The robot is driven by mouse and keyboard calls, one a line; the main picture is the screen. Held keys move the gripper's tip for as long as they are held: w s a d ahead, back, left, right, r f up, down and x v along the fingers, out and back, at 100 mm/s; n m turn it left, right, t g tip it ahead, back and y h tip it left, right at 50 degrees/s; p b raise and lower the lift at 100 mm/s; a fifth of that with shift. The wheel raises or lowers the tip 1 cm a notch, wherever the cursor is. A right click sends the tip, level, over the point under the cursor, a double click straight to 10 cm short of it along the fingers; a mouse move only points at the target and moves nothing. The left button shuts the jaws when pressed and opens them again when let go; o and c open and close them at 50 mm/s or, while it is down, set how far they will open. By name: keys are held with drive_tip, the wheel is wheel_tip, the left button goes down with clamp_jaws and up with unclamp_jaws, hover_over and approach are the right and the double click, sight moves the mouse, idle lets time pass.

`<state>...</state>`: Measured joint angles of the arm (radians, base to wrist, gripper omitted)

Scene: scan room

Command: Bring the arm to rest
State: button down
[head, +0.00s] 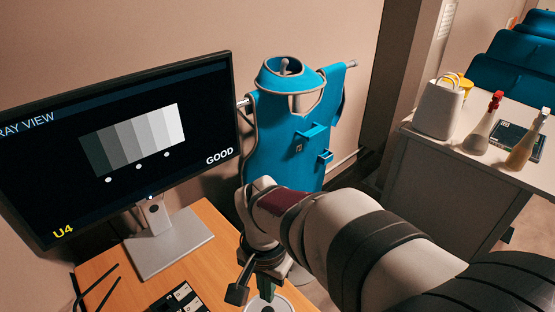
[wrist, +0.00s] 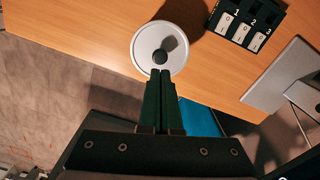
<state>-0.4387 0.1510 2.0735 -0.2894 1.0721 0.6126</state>
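My arm reaches in from the lower right of the head view, and my gripper (head: 266,292) points down over the wooden desk. In the wrist view my gripper (wrist: 160,73) shows two dark green fingers side by side with only a thin line between them. It looks shut, with nothing seen in it. The fingertips overlap the near edge of a round white disc (wrist: 143,60) with a dark knob at its centre. I cannot tell whether they touch it. Part of the disc also shows below the gripper in the head view (head: 283,305).
A monitor (head: 60,150) reading "GOOD" and "U4" stands on the desk (head: 207,262). A black switch box (wrist: 243,22) lies near the disc. A blue apron (head: 270,150) hangs behind my arm. A white counter (head: 420,145) holding a bag and bottles is at right.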

sight(268, 312)
drive_tip(key=shift+f, duration=0.15)
drive_tip(key=shift+f, duration=3)
drive_tip(key=shift+r, duration=3.55)
drive_tip(key=s+d+r+y, duration=0.1)
drive_tip(key=s+d, duration=0.4)
drive_tip(key=s, duration=0.3)
drive_tip(key=s+d+r, duration=0.2)
drive_tip(key=s+d, duration=0.3)
drive_tip(key=s, duration=0.2)
drive_tip(key=shift+s+y, duration=0.35)
drive_tip(key=shift+y, duration=0.05)
